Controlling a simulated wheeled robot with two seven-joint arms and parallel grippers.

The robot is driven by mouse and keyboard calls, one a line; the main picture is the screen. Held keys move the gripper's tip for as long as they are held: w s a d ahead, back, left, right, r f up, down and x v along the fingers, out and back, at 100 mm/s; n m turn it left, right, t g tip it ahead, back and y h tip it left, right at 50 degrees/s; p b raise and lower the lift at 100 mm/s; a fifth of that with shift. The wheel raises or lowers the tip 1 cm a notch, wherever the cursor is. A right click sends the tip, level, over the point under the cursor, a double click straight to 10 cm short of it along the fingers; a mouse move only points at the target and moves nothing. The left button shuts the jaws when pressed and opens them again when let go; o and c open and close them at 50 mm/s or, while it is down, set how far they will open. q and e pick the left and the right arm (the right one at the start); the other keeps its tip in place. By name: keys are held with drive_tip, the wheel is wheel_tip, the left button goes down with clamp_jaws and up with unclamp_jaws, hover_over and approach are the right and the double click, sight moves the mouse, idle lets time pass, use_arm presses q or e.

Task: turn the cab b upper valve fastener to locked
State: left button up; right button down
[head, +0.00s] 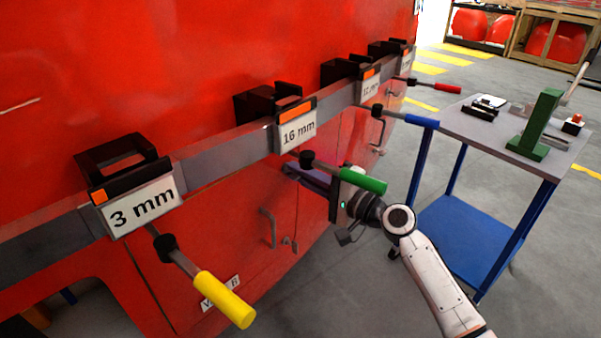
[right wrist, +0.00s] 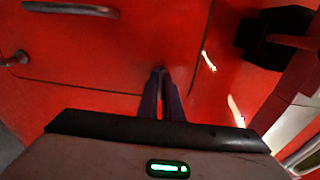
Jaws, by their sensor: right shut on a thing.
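The red cab side carries a door panel with a partly hidden label (head: 222,293) ending in B. My right gripper (head: 291,170) reaches in from the right to the panel, near its upper right corner. In the right wrist view its two dark fingers (right wrist: 160,76) are close together against the red panel at a seam. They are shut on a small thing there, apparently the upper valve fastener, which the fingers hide. Its turn cannot be read. A lower fastener (head: 288,243) shows below, and also in the wrist view (right wrist: 15,58). My left gripper is out of view.
A grey door handle (head: 267,228) is beside the lower fastener. A yellow-handled tool (head: 225,300) juts out at left. A blue cart (head: 475,230) stands right of my arm.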

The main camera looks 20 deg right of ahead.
drive_tip(key=c, duration=1.9)
unclamp_jaws()
drive_tip(key=shift+c, duration=0.2)
drive_tip(key=shift+s+d, duration=0.1)
drive_tip(key=b+v, duration=0.1)
drive_tip(key=v, duration=0.9)
